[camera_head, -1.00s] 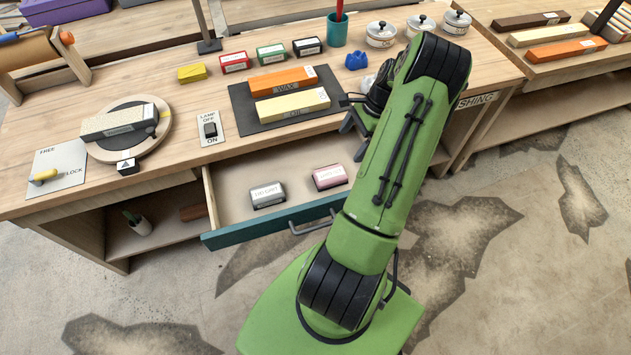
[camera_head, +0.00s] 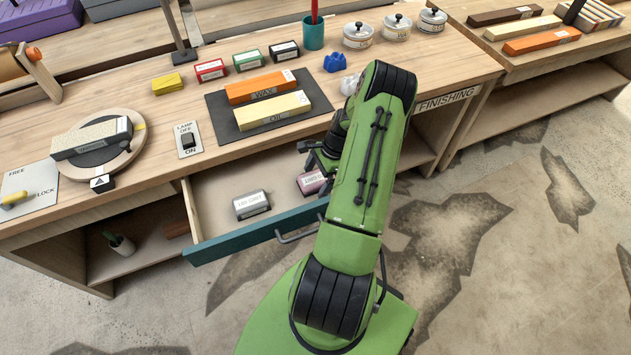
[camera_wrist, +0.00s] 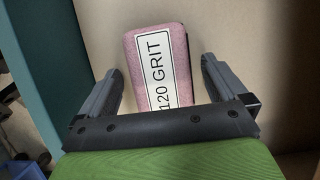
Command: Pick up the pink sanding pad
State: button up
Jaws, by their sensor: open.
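The pink sanding pad (camera_head: 311,182) lies in the open drawer, partly hidden behind my arm in the head view. In the wrist view the pad (camera_wrist: 178,78) shows a white "120 GRIT" label and lies between the two fingers, tilted a little. My gripper (camera_wrist: 160,85) is open, with a finger on each side of the pad and a gap on both sides. In the head view my gripper (camera_head: 314,156) is over the right part of the drawer. I cannot tell how high it is above the pad.
The drawer (camera_head: 215,190) has a teal front (camera_head: 240,238) with a grey handle (camera_head: 298,230). A grey sanding pad (camera_head: 251,204) lies left of the pink one. The wood bench top (camera_head: 160,115) above the drawer holds a dark mat (camera_head: 222,115) with wax and oil blocks.

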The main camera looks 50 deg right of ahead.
aim_at(317, 177)
jog(key=shift+f, duration=0.1)
jog(key=c, duration=1.1)
notch_tip(317, 177, up, 10)
jog(key=shift+r+p, duration=0.15)
jog(key=shift+p, duration=1.05)
